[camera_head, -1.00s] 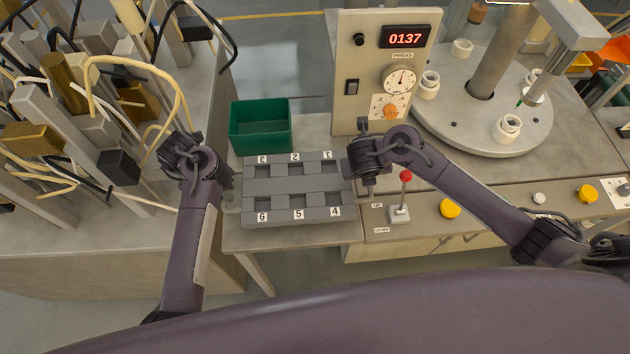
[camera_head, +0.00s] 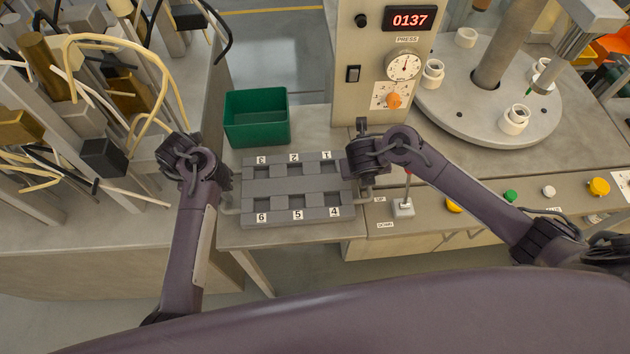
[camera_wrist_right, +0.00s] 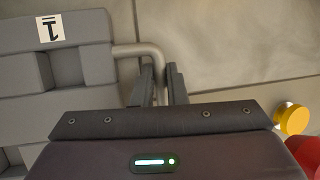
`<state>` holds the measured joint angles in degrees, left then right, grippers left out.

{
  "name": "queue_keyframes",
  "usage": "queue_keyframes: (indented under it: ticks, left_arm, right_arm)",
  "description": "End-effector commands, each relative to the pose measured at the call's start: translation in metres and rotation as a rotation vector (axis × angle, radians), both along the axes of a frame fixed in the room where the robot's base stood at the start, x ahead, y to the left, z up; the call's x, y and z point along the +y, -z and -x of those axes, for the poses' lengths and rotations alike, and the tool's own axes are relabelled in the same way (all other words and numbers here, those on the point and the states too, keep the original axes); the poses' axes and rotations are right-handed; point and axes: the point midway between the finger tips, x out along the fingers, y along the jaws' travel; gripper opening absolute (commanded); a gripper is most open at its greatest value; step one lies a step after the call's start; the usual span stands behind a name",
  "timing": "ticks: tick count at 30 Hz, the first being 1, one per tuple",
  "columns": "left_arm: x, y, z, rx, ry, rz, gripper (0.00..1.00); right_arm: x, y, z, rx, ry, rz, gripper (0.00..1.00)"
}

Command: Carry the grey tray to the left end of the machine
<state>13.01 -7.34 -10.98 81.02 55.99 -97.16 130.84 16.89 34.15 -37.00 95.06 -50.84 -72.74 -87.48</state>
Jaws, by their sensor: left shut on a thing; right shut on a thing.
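The grey tray (camera_head: 297,184) has several numbered compartments, all of which look empty. It is level in the head view, over the small bench left of the machine's panel. I cannot tell whether it touches the bench top. My left gripper (camera_head: 227,180) is at the tray's left handle and shut on it; its fingers are mostly hidden. My right gripper (camera_head: 367,188) is at the right handle. In the right wrist view, the right gripper's fingers (camera_wrist_right: 161,80) close around the bent handle bar (camera_wrist_right: 138,50), beside the compartment marked 1.
A green bin (camera_head: 257,120) stands just behind the tray. The machine's panel (camera_head: 375,65) rises behind right. A lever (camera_head: 404,205) and buttons lie right of the tray. Posts with cables (camera_head: 85,90) crowd the left bench. A round turntable (camera_head: 490,115) is at the right.

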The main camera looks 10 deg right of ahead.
Motion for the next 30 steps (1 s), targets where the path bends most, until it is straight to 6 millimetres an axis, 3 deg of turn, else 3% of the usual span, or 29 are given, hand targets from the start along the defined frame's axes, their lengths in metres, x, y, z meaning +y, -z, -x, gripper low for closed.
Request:
queue_keyframes:
  ticks: [1,2,6,17,30]
  left_arm:
    - [0.000,0.006,0.000,-0.001,0.000,0.000,0.00]
    - [0.000,0.004,0.000,-0.001,0.000,0.000,0.15]
    - [0.000,0.003,0.000,0.000,0.000,0.000,0.33]
    - [0.002,-0.003,-0.001,-0.002,0.000,-0.003,0.34]
    - [0.014,-0.065,-0.002,-0.002,0.000,-0.002,0.34]
  right_arm:
    - [0.000,0.006,0.000,-0.001,0.001,0.001,0.00]
    - [0.000,0.004,0.000,0.000,0.000,0.001,0.15]
    - [0.000,0.003,0.000,0.000,0.000,0.001,0.33]
    - [0.000,0.002,0.000,0.000,0.000,0.000,0.34]
    - [0.000,0.003,0.000,0.000,0.000,0.000,0.34]
